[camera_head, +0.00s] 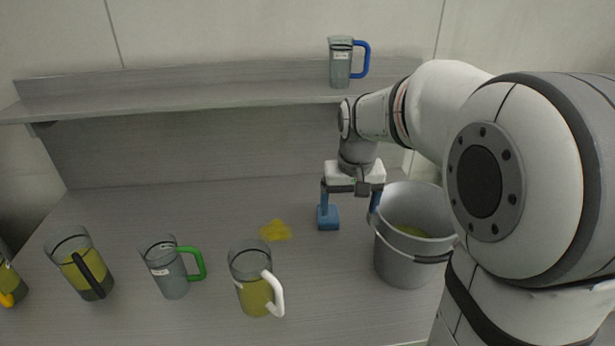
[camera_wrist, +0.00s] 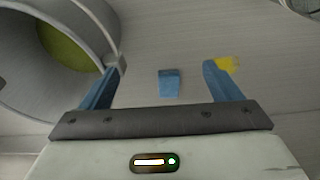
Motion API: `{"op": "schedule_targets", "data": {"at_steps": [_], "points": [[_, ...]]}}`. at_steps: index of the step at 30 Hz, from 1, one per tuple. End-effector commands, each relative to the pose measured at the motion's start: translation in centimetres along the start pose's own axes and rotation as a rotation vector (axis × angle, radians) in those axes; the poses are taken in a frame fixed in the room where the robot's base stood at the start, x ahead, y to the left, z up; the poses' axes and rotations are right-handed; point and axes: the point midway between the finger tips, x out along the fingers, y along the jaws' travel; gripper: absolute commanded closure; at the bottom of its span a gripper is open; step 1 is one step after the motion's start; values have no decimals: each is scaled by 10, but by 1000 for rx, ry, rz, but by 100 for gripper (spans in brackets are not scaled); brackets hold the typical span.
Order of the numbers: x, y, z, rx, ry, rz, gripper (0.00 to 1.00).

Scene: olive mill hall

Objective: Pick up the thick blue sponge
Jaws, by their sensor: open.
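The thick blue sponge (camera_head: 328,220) is a small blue block on the grey worktop, between the yellow spill (camera_head: 276,230) and the metal bucket (camera_head: 402,262). My gripper (camera_head: 349,212) is above the worktop, pointing down, with its two blue fingers apart. In the head view, the left finger comes down in front of or just above the sponge, hiding some of it. In the wrist view, the sponge (camera_wrist: 169,83) shows between the open fingers (camera_wrist: 162,70), beyond their tips and touching neither. Nothing is held.
The bucket, with yellow-green contents, stands close to my right finger. Jugs with white (camera_head: 254,290), green (camera_head: 170,275) and black (camera_head: 80,275) handles stand along the front. A blue-handled jug (camera_head: 341,65) is on the shelf (camera_head: 200,102). The worktop behind the spill is clear.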

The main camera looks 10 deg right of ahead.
Motion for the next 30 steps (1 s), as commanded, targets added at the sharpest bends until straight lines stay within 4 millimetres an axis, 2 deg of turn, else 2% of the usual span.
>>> {"op": "schedule_targets", "data": {"at_steps": [1, 5, 9, 12, 15, 21, 30], "points": [[11, -1, -21, 4, -15, 1, 15], [36, -3, -70, 16, -44, 2, 15], [74, -5, -120, 33, -77, 4, 15], [101, -6, -148, 41, -94, 5, 15], [124, -7, -168, 48, -110, 6, 15], [148, -8, -185, 56, -123, 7, 15], [180, -10, -181, 56, -126, 7, 15]]}}
